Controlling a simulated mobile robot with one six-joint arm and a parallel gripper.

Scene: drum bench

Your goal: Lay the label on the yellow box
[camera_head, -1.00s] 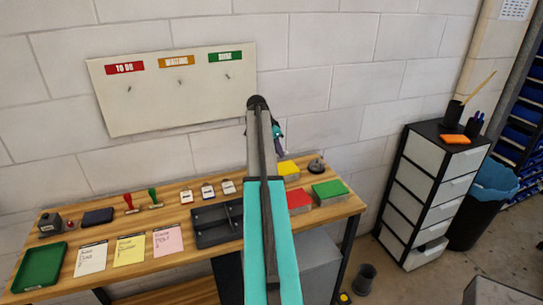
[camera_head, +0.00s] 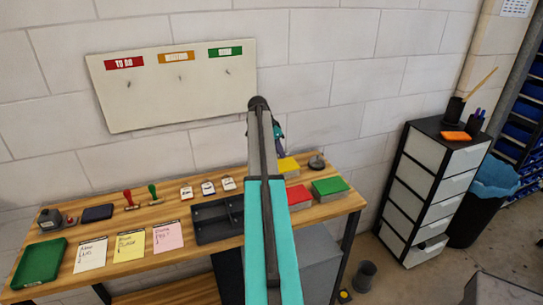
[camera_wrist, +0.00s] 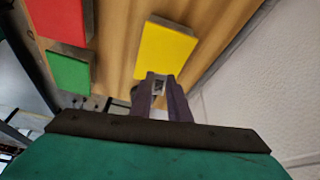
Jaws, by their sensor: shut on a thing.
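The yellow box (camera_head: 288,165) stands at the back right of the wooden bench, partly hidden by my arm in the head view. Its yellow top (camera_wrist: 165,50) shows in the wrist view, just ahead of my fingers. My gripper (camera_wrist: 158,86) is shut on a small pale piece, the label (camera_wrist: 158,87), mostly hidden between the dark fingers. In the head view my gripper (camera_head: 281,147) is above the back of the bench, close over the yellow box. I cannot tell whether the label touches the box.
A red box (camera_head: 299,196) and a green box (camera_head: 330,188) stand in front of the yellow one. A dark round-based object (camera_head: 317,162) is just right of it. A dark divided tray (camera_head: 212,220) lies to the left. The wall is close behind.

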